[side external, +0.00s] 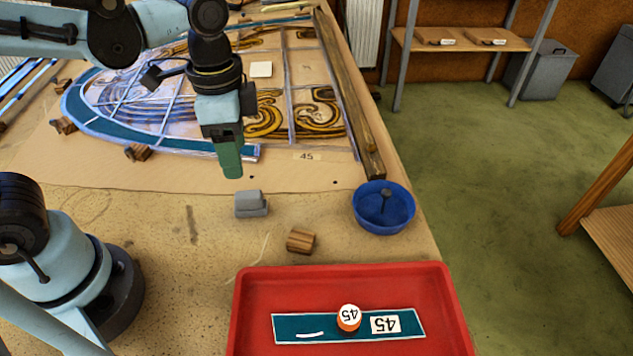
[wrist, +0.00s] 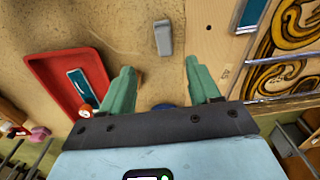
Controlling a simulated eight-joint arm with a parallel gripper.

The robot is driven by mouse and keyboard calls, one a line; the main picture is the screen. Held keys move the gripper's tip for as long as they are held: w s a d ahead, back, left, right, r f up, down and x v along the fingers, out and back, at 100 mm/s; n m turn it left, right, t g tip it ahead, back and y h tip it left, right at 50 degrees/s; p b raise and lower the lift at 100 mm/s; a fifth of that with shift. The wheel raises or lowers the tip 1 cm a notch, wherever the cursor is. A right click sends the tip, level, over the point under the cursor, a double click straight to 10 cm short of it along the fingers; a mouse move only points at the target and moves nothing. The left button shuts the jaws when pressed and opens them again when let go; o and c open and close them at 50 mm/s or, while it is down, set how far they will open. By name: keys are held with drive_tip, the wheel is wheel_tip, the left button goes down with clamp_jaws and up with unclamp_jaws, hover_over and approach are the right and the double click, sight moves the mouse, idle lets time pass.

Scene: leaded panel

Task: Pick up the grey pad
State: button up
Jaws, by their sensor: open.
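The grey pad (side external: 251,204) is a small block with a stepped shape, lying on the bare tabletop in front of the leaded panel. In the wrist view the pad (wrist: 163,38) lies ahead of the fingertips, between their lines, with nothing covering it. My gripper (side external: 230,172) points down above the table, near the front edge of the panel, up and slightly left of the pad in the side view. Its green fingers are apart and empty in the wrist view (wrist: 160,68), and they do not touch the pad.
A wooden block (side external: 301,240) and a blue bowl (side external: 383,222) holding a dark item stand right of the pad. A red tray (side external: 254,290) at the front holds a teal strip (side external: 295,328) and an orange-white round item (side external: 348,317). The leaded panel (side external: 292,90) lies behind.

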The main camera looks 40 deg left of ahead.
sight(245, 194)
drive_tip(key=shift+f, duration=3.4)
drive_tip(key=shift+w+a+f, duration=0.1)
drive_tip(key=shift+w+f, duration=0.05)
drive_tip(key=shift+f, duration=1.15)
drive_tip(key=shift+w+a+f, duration=0.1)
drive_tip(key=shift+w+f, duration=0.05)
drive_tip(key=shift+f, duration=1.15)
clamp_jaws()
